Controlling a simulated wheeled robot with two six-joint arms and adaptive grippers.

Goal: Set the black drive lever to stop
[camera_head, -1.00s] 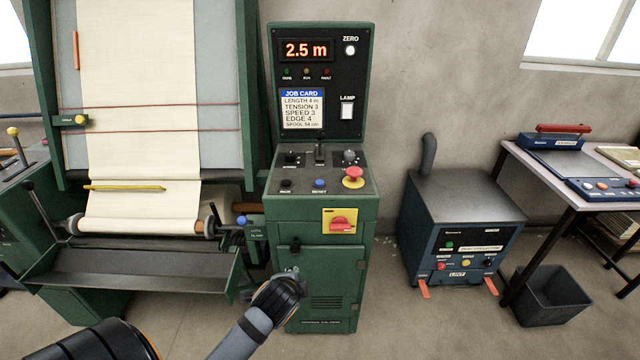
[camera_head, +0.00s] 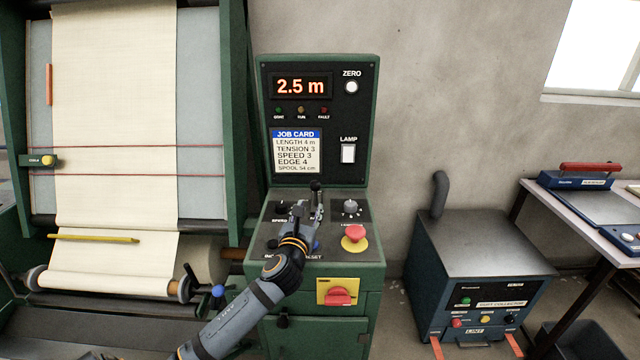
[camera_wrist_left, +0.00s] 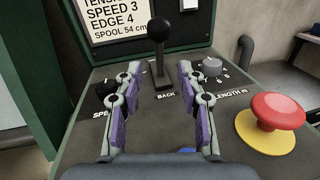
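The black drive lever (camera_head: 316,190) stands upright on the sloped panel of the green control cabinet (camera_head: 322,277). In the left wrist view the lever (camera_wrist_left: 158,50) has a round black knob, and the word BACK is printed in front of its base. My left gripper (camera_head: 308,208) is over the panel, just in front of the lever. In the left wrist view its two fingers (camera_wrist_left: 160,82) are open and apart, with the lever seen between them and slightly beyond. I cannot tell whether they touch it. My right gripper is not in view.
A red mushroom button (camera_head: 355,233) and a grey knob (camera_head: 350,207) sit right of the lever. A black speed knob (camera_wrist_left: 104,90) is close to the left finger. A yellow plate with a red switch (camera_head: 338,293) is on the cabinet front. The display (camera_head: 301,87) reads 2.5 m.

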